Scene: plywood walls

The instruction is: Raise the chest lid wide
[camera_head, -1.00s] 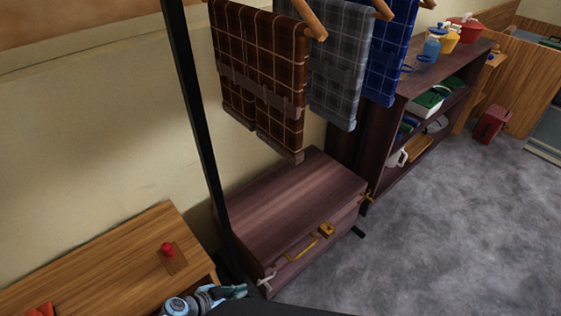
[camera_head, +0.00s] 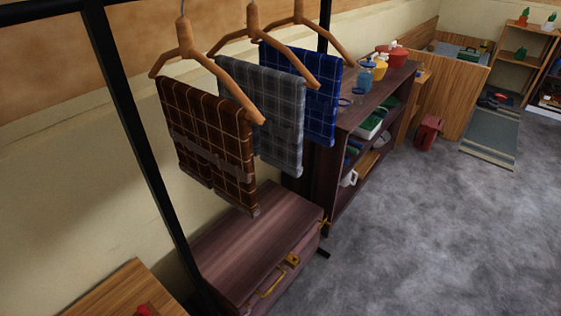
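The chest (camera_head: 258,240) is dark reddish-brown wood and stands on the floor against the wall, below the hanging cloths. Its lid is shut. A brass-coloured handle (camera_head: 273,284) and a brass latch (camera_head: 292,260) show on its front side. The near left end of the chest is partly hidden by the black rack post and the picture's lower edge. Neither of my grippers shows in this view.
A black clothes rack (camera_head: 139,137) stands over the chest with brown (camera_head: 212,145), grey (camera_head: 262,113) and blue (camera_head: 303,93) checked cloths on wooden hangers. A dark shelf (camera_head: 345,172) stands beyond. A wooden table (camera_head: 112,291) is at lower left. Grey floor (camera_head: 420,240) is clear at right.

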